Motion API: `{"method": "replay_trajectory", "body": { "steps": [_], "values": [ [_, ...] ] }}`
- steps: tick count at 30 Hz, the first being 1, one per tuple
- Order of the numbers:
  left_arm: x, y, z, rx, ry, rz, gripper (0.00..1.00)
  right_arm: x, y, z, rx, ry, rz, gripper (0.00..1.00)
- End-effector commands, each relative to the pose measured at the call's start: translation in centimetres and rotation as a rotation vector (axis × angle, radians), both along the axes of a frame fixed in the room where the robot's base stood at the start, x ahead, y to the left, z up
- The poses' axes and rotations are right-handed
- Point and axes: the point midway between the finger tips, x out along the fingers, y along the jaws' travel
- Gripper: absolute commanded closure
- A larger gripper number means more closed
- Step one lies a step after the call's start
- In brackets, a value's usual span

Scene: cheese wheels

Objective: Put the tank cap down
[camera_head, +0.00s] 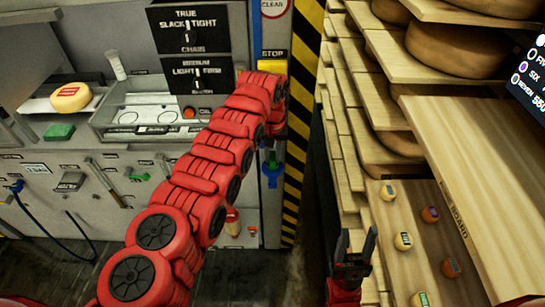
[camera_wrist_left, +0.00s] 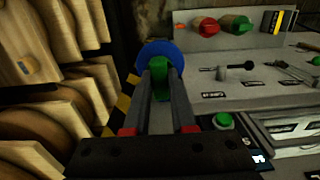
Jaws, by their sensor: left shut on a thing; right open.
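The tank cap, a blue disc with a green grip, shows in the left wrist view (camera_wrist_left: 150,50). My left gripper (camera_wrist_left: 161,76) is shut on its green grip, one finger on each side. In the head view the cap (camera_head: 271,171) hangs below the end of my red left arm, in front of the grey machine's right edge. Whether the disc touches anything behind it cannot be told. My right gripper (camera_head: 356,246) is open and empty at the lower right, beside the wooden shelves.
The grey machine (camera_head: 60,200) with levers and buttons fills the left. A yellow-black striped post (camera_head: 297,130) stands right of the cap. Wooden shelves (camera_head: 345,120) with cheese wheels and a board (camera_head: 478,180) fill the right. A cheese (camera_head: 72,97) lies on the machine's left.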

Motion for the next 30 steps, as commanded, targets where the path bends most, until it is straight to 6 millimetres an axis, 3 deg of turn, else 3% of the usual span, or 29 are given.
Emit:
{"method": "replay_trajectory", "body": {
  "steps": [8, 9, 13, 24, 30],
  "values": [
    [0.0, 0.0, -0.2, 0.001, 0.0, 0.0, 1.0, 0.0, 0.0, -0.2, 0.0, 0.0, 0.0, 0.5],
    [0.0, 0.0, -0.1, 0.001, -0.001, 0.0, 0.69, 0.0, 0.0, -0.1, 0.0, 0.0, 0.0, 0.5],
    [0.0, 0.0, -0.1, 0.001, 0.0, 0.0, 0.46, 0.0, 0.0, -0.1, 0.0, 0.0, 0.0, 0.5],
    [0.1, 0.1, 0.3, 0.0, -0.002, 0.001, 0.46, 0.0, 0.0, -0.3, 0.0, 0.0, 0.0, 0.5],
    [0.1, 0.0, 3.2, -0.001, -0.005, 0.001, 0.46, 0.0, 0.0, -2.2, 0.0, 0.0, 0.0, 0.5]
  ]
}}
